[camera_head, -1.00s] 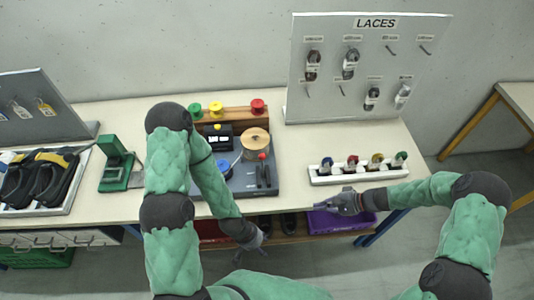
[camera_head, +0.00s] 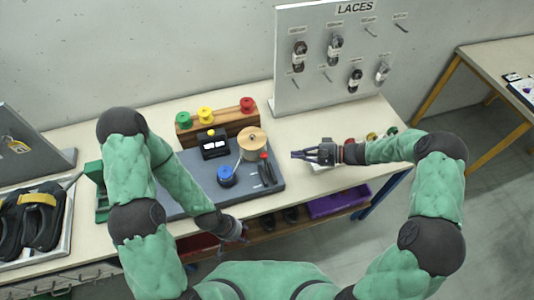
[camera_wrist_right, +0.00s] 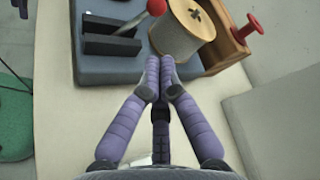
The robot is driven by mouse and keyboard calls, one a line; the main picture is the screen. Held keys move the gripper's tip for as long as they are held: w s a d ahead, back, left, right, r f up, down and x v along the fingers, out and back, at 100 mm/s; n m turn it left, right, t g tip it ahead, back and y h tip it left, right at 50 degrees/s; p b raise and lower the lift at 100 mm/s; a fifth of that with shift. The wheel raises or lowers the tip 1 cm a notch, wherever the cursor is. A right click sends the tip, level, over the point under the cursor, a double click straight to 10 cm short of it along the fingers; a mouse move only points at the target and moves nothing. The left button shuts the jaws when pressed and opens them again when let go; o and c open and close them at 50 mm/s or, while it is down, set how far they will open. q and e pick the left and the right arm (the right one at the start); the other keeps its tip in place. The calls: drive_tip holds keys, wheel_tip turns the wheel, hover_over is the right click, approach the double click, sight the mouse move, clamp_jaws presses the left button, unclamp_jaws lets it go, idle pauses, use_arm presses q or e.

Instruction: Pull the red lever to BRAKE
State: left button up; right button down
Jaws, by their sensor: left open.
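The red lever (camera_head: 264,156) is a red knob on a stem rising from a black slotted block (camera_head: 266,174) at the right end of the grey-blue base plate. In the right wrist view the red knob (camera_wrist_right: 156,6) shows at the top edge, beside the black block (camera_wrist_right: 108,36). My right gripper (camera_head: 296,155) is right of the lever, apart from it and pointing left. Its fingertips (camera_wrist_right: 160,64) come together with nothing visible between them. My left gripper (camera_head: 240,236) is low, by the table's front edge, away from the lever. BRAKE lettering is not readable.
A wooden spool (camera_head: 252,138) and a blue knob (camera_head: 226,176) share the plate. A wooden rack (camera_head: 230,119) with coloured spools stands behind. The laces board (camera_head: 328,60) is at the back right. A tray of small spools is partly hidden behind my right arm.

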sight(266, 165)
drive_tip(key=x, duration=1)
drive_tip(key=shift+a, duration=0.15)
drive_tip(key=shift+s+r+n+b, duration=0.1)
drive_tip(key=shift+s+n+b, duration=0.1)
drive_tip(key=shift+n+b, duration=0.15)
